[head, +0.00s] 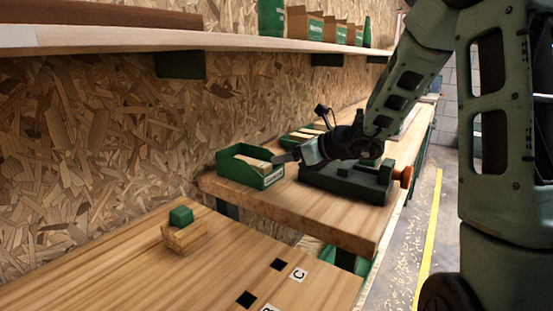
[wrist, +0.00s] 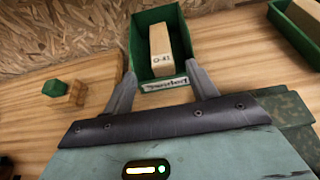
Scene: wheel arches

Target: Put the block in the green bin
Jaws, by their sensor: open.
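The green bin (head: 236,167) stands on the farther bench; in the wrist view it (wrist: 138,55) opens toward the camera, with a printed label on its front lip. A pale wooden block (wrist: 159,44) marked "O-41" is inside the bin, apart from my fingers; its top also shows in the head view (head: 254,161). How the block rests on the bin floor is hidden. My gripper (wrist: 160,70) is open and empty, its fingers spread at the front of the bin; in the head view it (head: 287,157) is just right of the bin.
Another green bin (head: 300,134) stands behind. A dark green vise (head: 345,185) is right of my gripper. A shelf (head: 200,39) runs above.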

